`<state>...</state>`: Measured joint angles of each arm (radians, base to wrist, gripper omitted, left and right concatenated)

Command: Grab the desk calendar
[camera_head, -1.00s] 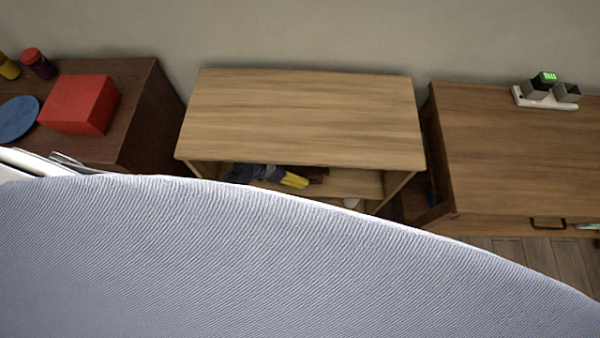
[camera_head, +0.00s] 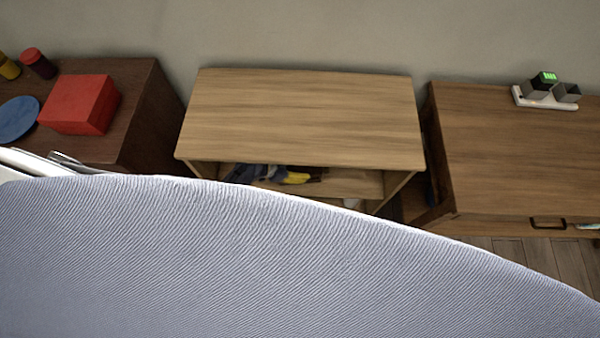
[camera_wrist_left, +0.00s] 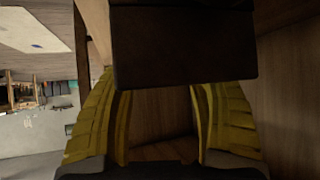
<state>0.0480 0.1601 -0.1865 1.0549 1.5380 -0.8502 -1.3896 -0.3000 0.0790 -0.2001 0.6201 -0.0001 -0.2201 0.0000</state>
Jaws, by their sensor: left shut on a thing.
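The desk calendar (camera_wrist_left: 185,45) shows in the left wrist view as a dark, plain block across the top middle, between my yellow fingertips. My left gripper (camera_wrist_left: 165,88) is shut on it. In the head view my left gripper (camera_head: 297,178) is inside the open shelf under the middle cabinet's top, and only part of its yellow fingers shows. The dark thing at its tips is shadowed and hard to make out there. My right gripper is not in view.
The wooden cabinet (camera_head: 300,115) has its top close above my left gripper, with side panels around. A large pale striped surface (camera_head: 250,260) fills the foreground. A red box (camera_head: 80,103) is on the left cabinet; a power strip (camera_head: 545,98) is on the right one.

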